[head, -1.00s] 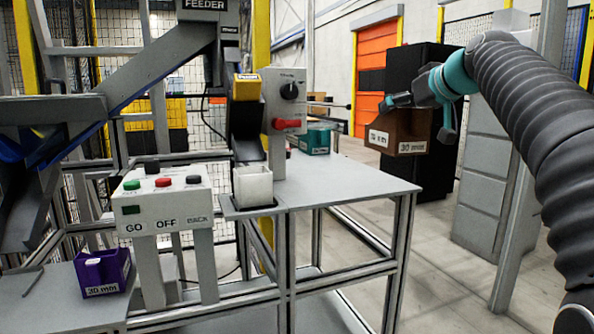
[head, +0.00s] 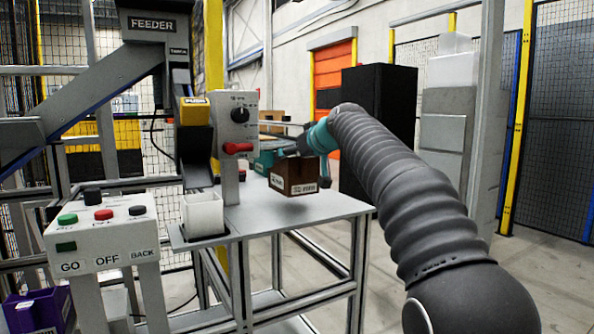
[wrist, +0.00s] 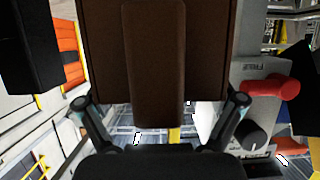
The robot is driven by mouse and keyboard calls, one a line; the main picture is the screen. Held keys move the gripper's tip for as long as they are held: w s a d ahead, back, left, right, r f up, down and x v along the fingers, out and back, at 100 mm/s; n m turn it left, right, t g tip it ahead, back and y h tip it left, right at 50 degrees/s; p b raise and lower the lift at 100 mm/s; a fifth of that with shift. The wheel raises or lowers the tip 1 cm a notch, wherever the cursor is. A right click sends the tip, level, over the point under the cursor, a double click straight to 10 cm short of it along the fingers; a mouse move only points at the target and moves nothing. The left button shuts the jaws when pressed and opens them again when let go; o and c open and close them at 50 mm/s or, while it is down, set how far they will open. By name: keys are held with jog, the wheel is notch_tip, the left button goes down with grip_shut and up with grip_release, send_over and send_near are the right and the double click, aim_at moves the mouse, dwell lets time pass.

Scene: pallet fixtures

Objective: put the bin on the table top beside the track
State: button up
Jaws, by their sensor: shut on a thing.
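The brown bin (head: 292,181) with a white label on its front is held by my gripper (head: 300,146), over the far right part of the grey table top (head: 262,214). In the head view I cannot tell whether its underside touches the table. In the wrist view the brown bin (wrist: 205,50) fills the upper middle, with the fingers of my gripper (wrist: 160,112) on both sides of its lower part.
A control post with a red handle (head: 238,148) and a white cup (head: 203,214) are on the table's left. The front right table top is clear. A black cabinet (head: 385,120) stands behind.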

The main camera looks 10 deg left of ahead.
aim_at(311, 163)
jog(key=shift+f+b, duration=0.6)
jog(key=shift+f, duration=1.4)
jog(key=shift+f, duration=0.2)
jog(key=o, duration=1.4)
jog(key=shift+r, duration=0.3)
jog(key=shift+s+d, duration=0.2)
jog(key=shift+s, duration=0.05)
jog(key=b+v, duration=0.1)
jog(key=v, duration=1)
jog(key=shift+d+b, duration=0.1)
jog(key=shift+b, duration=0.3)
